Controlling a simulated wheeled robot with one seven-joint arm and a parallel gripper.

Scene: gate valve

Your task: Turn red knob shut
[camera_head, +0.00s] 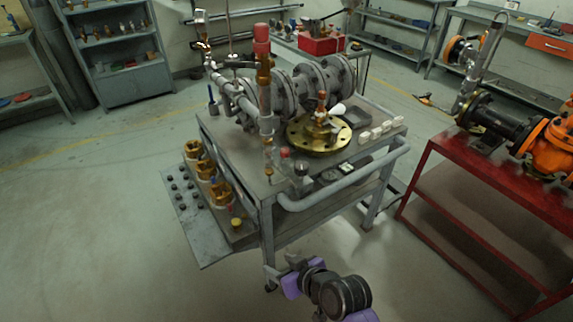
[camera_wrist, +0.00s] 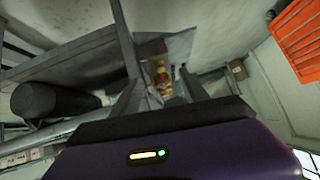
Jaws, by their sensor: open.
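A gate valve assembly of grey flanged pipes (camera_head: 300,92) stands on a grey cart. A vertical pipe at its front carries a red cylindrical top (camera_head: 261,40). A smaller red round piece (camera_head: 285,153) sits low near the cart's front edge. I cannot tell for certain which is the red knob. Neither red piece is clear in the wrist view. My gripper (camera_wrist: 158,88) is open, with nothing between its fingers; brass fittings (camera_wrist: 162,80) show beyond them. In the head view, my black and purple wrist is low, in front of the cart and apart from the red pieces.
The grey cart (camera_head: 230,140) has a tubular rail (camera_head: 335,190) along its front and a side shelf with several brass fittings (camera_head: 207,170). A red table (camera_head: 480,178) with orange and black equipment stands right. Floor at the left is clear. An orange crate (camera_wrist: 298,40) shows in the wrist view.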

